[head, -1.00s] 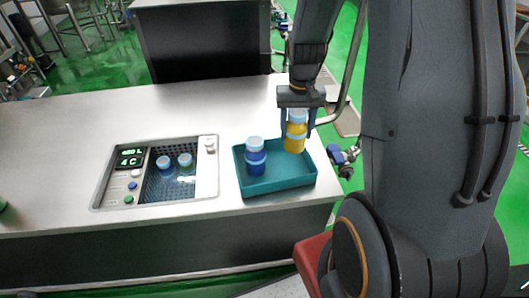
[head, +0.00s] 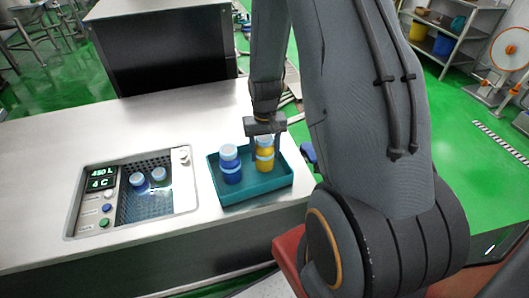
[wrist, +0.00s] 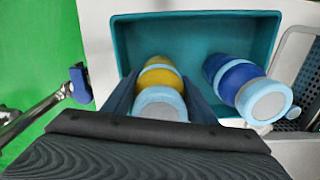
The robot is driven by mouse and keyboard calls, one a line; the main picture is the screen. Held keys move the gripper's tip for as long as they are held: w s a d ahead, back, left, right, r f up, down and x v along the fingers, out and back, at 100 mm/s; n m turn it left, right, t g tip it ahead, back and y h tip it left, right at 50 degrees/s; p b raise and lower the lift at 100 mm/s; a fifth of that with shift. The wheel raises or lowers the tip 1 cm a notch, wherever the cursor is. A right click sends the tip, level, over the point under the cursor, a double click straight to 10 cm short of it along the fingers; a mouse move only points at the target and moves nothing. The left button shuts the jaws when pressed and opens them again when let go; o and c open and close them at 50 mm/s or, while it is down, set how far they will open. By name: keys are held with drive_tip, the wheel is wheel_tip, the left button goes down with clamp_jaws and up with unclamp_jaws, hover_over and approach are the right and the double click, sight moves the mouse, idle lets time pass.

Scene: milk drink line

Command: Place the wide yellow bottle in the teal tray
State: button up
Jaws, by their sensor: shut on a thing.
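The wide yellow bottle (head: 264,159), with a pale blue cap and band, is upright inside the right part of the teal tray (head: 262,191). My gripper (head: 265,146) is above it, with its fingers on both sides of the bottle. In the wrist view the yellow bottle (wrist: 160,84) sits between the fingers of my gripper (wrist: 160,100), over the tray floor. Whether its base touches the tray floor is hard to tell. A blue bottle (head: 230,165) stands in the left part of the tray, apart from the yellow one.
A sunken cooler basin (head: 146,208) with two small bottles and a green display is left of the tray. The counter (head: 150,125) behind is clear. The tray stands near the counter's right end. A blue-handled tap (wrist: 78,84) is beside the counter.

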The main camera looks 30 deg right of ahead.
drive_tip(key=shift+f, duration=0.35)
drive_tip(key=shift+f, duration=0.15)
drive_tip(key=o, duration=1.4)
